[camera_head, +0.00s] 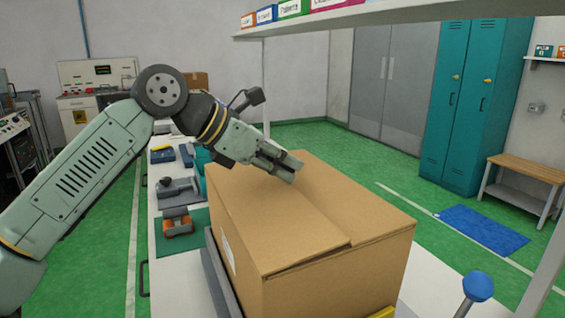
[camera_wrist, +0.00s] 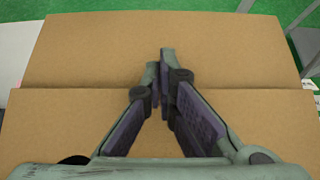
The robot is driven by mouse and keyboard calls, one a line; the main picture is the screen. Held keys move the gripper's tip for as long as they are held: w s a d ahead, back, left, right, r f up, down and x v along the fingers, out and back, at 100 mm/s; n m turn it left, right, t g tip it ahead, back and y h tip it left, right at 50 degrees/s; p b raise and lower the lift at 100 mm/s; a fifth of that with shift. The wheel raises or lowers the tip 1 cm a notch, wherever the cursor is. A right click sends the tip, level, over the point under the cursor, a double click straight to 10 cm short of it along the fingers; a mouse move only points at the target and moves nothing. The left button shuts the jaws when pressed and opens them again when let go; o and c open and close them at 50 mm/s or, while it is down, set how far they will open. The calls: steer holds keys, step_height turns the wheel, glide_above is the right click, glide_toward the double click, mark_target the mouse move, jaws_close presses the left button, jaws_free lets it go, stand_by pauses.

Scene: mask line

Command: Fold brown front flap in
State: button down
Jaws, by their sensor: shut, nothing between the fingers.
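A brown cardboard box (camera_head: 330,275) stands on the white bench. Two large top flaps lie nearly flat across it and meet along a seam. The left flap (camera_head: 262,222) has a slightly raised edge at its near corner, beside the right flap (camera_head: 355,200). I cannot tell which flap is the front one. My gripper (camera_head: 293,172) is over the far part of the box top, its fingers shut and empty. In the wrist view, my gripper (camera_wrist: 160,55) points across the seam between the flaps; whether it touches the cardboard is unclear.
A grey rail (camera_head: 218,272) runs along the box's left side. Tools lie left of it, including an orange and black one (camera_head: 178,224) on a green mat. A blue knob (camera_head: 477,285) stands at the front right. A white shelf (camera_head: 400,17) hangs overhead.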

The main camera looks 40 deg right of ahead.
steer(key=shift+r, duration=0.1)
stand_by(0.5)
steer(key=shift+r+p, duration=0.75)
steer(key=shift+r, duration=0.05)
